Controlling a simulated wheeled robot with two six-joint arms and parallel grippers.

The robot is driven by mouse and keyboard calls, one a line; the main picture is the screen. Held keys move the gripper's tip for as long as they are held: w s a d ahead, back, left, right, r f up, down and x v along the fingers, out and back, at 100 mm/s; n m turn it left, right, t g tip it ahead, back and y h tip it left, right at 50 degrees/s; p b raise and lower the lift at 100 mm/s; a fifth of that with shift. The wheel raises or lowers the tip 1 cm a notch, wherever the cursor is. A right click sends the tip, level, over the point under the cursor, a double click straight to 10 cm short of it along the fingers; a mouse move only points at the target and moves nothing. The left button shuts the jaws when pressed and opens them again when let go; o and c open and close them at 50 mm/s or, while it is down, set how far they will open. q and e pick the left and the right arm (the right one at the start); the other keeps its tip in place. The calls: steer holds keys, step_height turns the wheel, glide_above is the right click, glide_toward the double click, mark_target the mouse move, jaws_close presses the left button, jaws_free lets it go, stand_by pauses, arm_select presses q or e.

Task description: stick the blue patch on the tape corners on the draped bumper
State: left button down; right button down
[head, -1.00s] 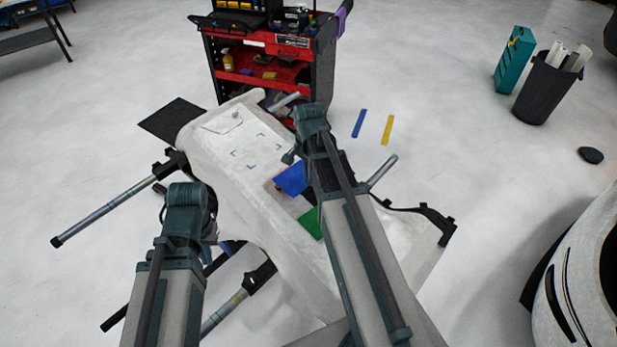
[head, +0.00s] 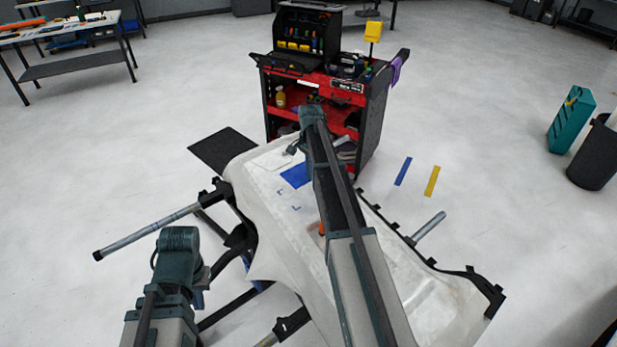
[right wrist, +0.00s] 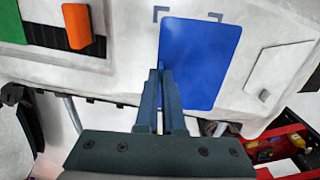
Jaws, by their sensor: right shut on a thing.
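The blue patch (head: 297,174) is over the draped bumper (head: 290,265). In the right wrist view, my right gripper (right wrist: 163,75) is shut on the near left edge of the blue patch (right wrist: 203,62). Two dark tape corners (right wrist: 216,15) show just past its far edge, one at the upper left and one at the upper right. In the head view, two tape corners (head: 296,208) show below the patch; I see no others. I cannot tell whether the patch touches the drape. My left arm is folded at the lower left; its gripper is hidden.
A flat white piece (right wrist: 284,52) lies on the drape right of the patch. An orange block (right wrist: 77,25) and a green piece (right wrist: 12,22) lie to the left. A red tool cart (head: 345,95) stands behind the bumper. Stand arms (head: 150,232) stick out sideways.

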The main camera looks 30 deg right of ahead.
steer(key=shift+f, duration=0.15)
step_height(320, 180, down, 8)
steer(key=b, duration=0.7)
steer(key=shift+r+b, duration=0.2)
steer(key=shift+b, duration=0.2)
steer(key=shift+f+b, duration=0.6)
steer(key=shift+b, duration=0.05)
stand_by(1.3)
steer(key=c, duration=1)
jaws_free()
steer(key=shift+o, duration=0.2)
steer(key=shift+r, duration=0.15)
step_height(320, 180, up, 14)
steer(key=p, duration=1.4)
steer(key=shift+f, duration=0.2)
